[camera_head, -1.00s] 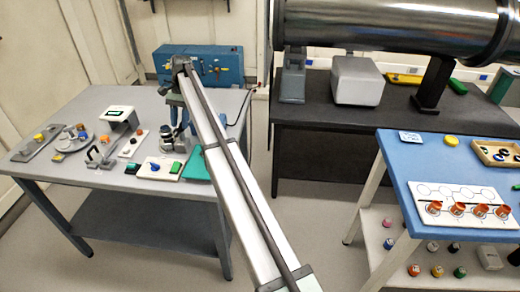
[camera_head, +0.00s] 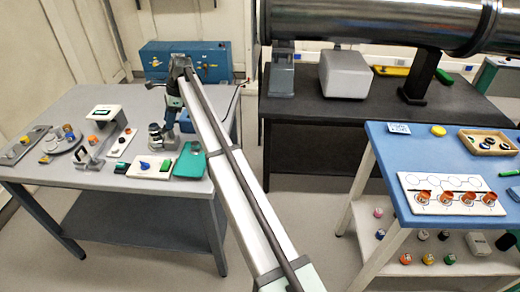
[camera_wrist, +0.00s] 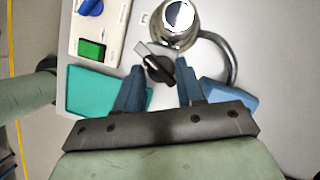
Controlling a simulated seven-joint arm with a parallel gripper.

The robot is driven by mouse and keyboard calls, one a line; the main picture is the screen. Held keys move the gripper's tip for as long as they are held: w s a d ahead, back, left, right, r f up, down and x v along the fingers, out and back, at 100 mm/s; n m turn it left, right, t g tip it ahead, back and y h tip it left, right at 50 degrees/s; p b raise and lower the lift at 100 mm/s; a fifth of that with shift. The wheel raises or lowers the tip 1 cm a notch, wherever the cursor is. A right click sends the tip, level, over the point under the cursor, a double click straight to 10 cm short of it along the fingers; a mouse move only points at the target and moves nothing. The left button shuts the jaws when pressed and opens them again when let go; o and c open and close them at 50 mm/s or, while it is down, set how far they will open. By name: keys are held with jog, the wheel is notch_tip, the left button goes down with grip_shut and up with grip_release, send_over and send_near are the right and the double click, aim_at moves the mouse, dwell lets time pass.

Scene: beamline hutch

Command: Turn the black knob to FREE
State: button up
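The black knob (camera_wrist: 159,68) shows in the wrist view, with a pale metal bar (camera_wrist: 143,50) at its upper left. It sits just below a shiny round steel part (camera_wrist: 178,16). My gripper (camera_wrist: 159,70) has its two blue fingers apart, one to each side of the knob. I cannot tell whether either finger touches it. No FREE mark is readable. In the head view my gripper (camera_head: 172,122) is low over the grey table (camera_head: 85,105), beside the steel device (camera_head: 156,140); the knob cannot be made out there.
Close by are a teal mat (camera_wrist: 105,92), a white panel (camera_wrist: 103,17) with a blue knob (camera_wrist: 90,7) and a green switch (camera_wrist: 91,49), a curved metal loop (camera_wrist: 231,58) and a blue block (camera_wrist: 228,94). More instruments crowd the table's left; its front strip is clear.

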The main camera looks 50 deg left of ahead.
jog(key=m, duration=0.2)
jog(key=m+y, duration=0.1)
jog(key=m+t+y, duration=0.1)
jog(key=m, duration=0.1)
jog(key=shift+s+d+m, duration=0.1)
jog(key=shift+d+m, duration=0.2)
jog(key=a+v, duration=0.1)
jog(key=v, duration=1.3)
jog(key=w+d+f, duration=0.9)
jog(key=d+f, duration=0.1)
jog(key=f, duration=0.2)
jog(key=w+d+f+n+t+h, duration=0.1)
jog(key=w+d+f, duration=0.9)
jog(key=f, duration=0.3)
jog(key=shift+w+f+h, duration=0.2)
jog(key=shift+w+h, duration=0.05)
jog(key=shift+h, duration=0.05)
jog(key=shift+d, duration=0.15)
